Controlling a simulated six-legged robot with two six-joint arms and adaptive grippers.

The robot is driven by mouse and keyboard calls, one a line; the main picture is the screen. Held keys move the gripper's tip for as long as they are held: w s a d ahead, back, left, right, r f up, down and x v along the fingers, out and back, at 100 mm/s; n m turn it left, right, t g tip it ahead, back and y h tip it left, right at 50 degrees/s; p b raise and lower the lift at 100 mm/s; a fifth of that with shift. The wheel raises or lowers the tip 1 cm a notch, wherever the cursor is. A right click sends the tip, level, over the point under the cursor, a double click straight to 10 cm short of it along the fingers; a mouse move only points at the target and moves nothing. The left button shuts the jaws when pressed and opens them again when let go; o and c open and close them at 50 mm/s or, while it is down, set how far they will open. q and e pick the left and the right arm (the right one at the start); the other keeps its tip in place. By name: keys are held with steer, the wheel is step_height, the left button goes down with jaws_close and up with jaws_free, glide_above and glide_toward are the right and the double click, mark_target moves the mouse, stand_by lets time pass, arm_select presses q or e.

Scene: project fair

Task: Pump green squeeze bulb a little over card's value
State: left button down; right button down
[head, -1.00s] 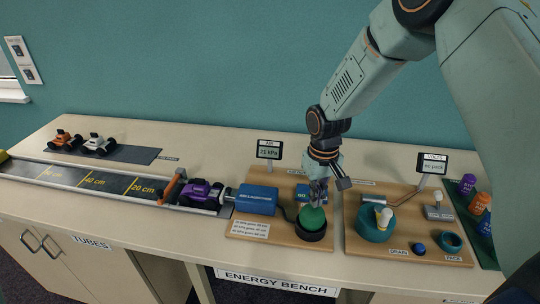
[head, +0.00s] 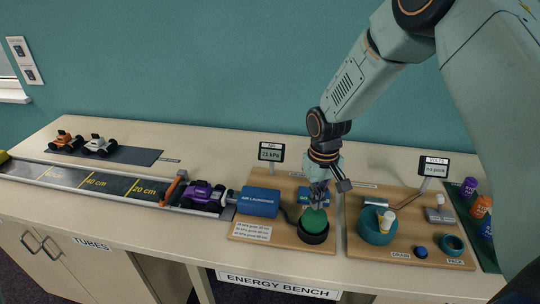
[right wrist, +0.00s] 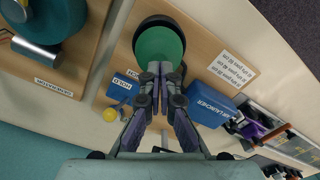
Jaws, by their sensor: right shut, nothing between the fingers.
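The green squeeze bulb (head: 314,221) sits in a dark round base on the wooden board; it also shows in the right wrist view (right wrist: 158,46). My right gripper (head: 319,202) is shut and empty, its fingertips at the bulb's top; in the right wrist view they overlap its near edge. Contact is hard to tell. The small air display (head: 270,153) behind the board shows a kPa figure in the low twenties; its last digit is unclear. My left gripper is out of view.
The blue launcher (head: 259,201) stands left of the bulb, beside a purple car (head: 203,196) on the marked track (head: 112,184). Right, another board (head: 365,250) carries a teal drum (head: 370,229).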

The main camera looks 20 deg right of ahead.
mark_target(316, 212)
steer(key=shift+s+d, duration=0.1)
steer(key=shift+d, duration=0.05)
steer(key=shift+f, duration=0.1)
steer(key=shift+f, duration=0.45)
steer(key=shift+f+b, duration=0.4)
steer(key=shift+f, duration=0.05)
steer(key=shift+f+b, duration=0.4)
steer(key=shift+f, duration=0.4)
steer(key=shift+r, duration=0.15)
steer(key=shift+r+p, duration=1.65)
steer(key=shift+p, duration=0.2)
steer(key=shift+r, duration=0.15)
